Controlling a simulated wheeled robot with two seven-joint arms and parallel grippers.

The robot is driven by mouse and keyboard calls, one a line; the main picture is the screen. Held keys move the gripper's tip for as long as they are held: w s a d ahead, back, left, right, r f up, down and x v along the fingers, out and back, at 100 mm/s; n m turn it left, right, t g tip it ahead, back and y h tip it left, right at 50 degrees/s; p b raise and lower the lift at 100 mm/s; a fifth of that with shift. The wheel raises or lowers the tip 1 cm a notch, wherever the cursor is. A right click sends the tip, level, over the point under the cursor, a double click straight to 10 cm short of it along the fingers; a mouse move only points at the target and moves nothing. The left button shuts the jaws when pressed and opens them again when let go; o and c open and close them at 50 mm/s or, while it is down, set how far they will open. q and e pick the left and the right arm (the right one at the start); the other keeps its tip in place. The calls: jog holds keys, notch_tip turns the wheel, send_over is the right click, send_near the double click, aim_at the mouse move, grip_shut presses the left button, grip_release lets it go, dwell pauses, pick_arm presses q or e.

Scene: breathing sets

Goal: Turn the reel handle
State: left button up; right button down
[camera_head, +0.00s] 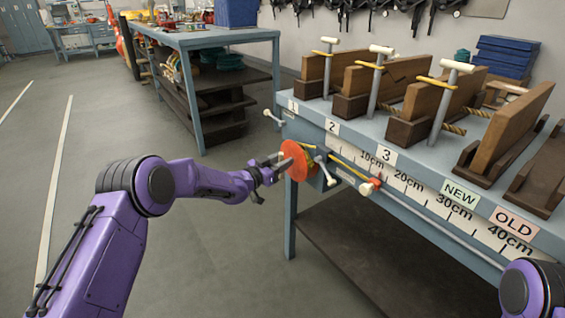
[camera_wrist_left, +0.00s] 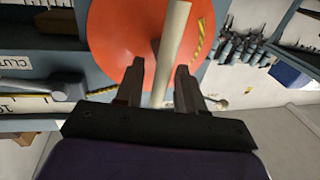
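The reel is an orange disc (camera_head: 297,162) mounted at the front left corner of the workbench; it fills the top middle of the left wrist view (camera_wrist_left: 110,30). A cream, tapered reel handle (camera_wrist_left: 172,38) stands out from it. My left gripper (camera_head: 278,170) is beside the disc's left side. In the left wrist view its two dark fingers (camera_wrist_left: 158,72) are apart, with the handle between them and a gap visible on both sides. Of my right arm, only a purple link shows at the bottom right of the head view; its gripper is out of view.
The workbench (camera_head: 400,128) holds wooden blocks (camera_head: 435,100) with upright clamp posts. A ruler strip (camera_head: 410,185) and a yellow cord with a red piece (camera_head: 370,187) run along its front. A second bench (camera_head: 205,40) stands behind. The floor (camera_head: 130,110) at left is clear.

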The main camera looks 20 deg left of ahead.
pick_arm(q)
grip_shut()
jog(key=m+b, duration=0.3)
jog(key=shift+s+d+f+t+b, duration=0.2)
jog(key=shift+d+f+t+b, duration=0.1)
jog(key=shift+f, duration=0.1)
jog(key=shift+r+m, duration=0.25)
jog(key=shift+m, duration=0.35)
grip_release()
jog(key=v, duration=1)
jog(key=shift+s+a+p, duration=0.2)
jog(key=shift+p, duration=0.25)
